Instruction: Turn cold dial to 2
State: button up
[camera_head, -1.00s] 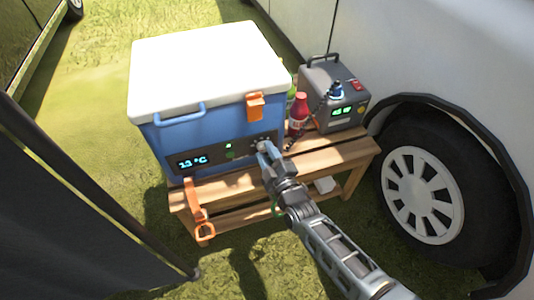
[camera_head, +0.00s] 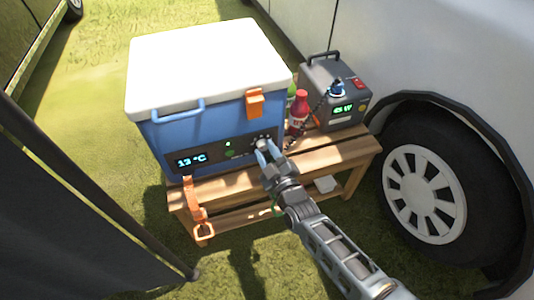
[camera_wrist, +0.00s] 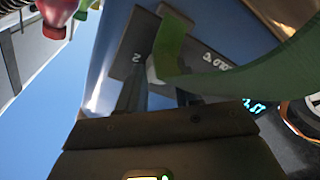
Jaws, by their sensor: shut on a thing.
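The blue cooler (camera_head: 215,128) with a white lid stands on a wooden bench. Its dark front panel carries a display (camera_head: 191,161) reading 13 °C. The pale cold dial (camera_head: 262,144) is at the panel's right end. My gripper (camera_head: 264,152) reaches it from the lower right, its two fingers shut around the dial. In the wrist view the panel (camera_wrist: 190,62) is upside down, with "COLD" and a "2" printed on it. A pale piece of the dial (camera_wrist: 156,70) shows beside a dark finger; its pointer is hidden.
A green band (camera_wrist: 250,72) crosses the wrist view. A red bottle (camera_head: 299,112) and a grey power box (camera_head: 335,92) stand right of the cooler on the bench (camera_head: 330,152). A van wheel (camera_head: 424,195) is at right, dark fabric (camera_head: 85,215) at left.

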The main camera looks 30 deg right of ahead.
jog(key=m+b, duration=0.1)
jog(key=m, duration=0.3)
jog(key=shift+f, duration=0.15)
jog(key=m+b, duration=0.1)
jog(key=m, duration=0.2)
jog(key=shift+a+m+h, duration=0.1)
jog(key=shift+m+h, duration=0.3)
jog(key=m+b, duration=0.1)
jog(key=m, duration=0.3)
jog(key=shift+h, duration=0.3)
jog(key=m, duration=0.4)
jog(key=shift+a, duration=0.1)
jog(key=m+h+b, duration=0.1)
jog(key=m, duration=0.7)
jog(key=shift+h, duration=0.3)
jog(key=m+g, duration=0.1)
jog(key=m, duration=0.6)
jog(key=shift+a, duration=0.1)
jog(key=shift+b, duration=0.3)
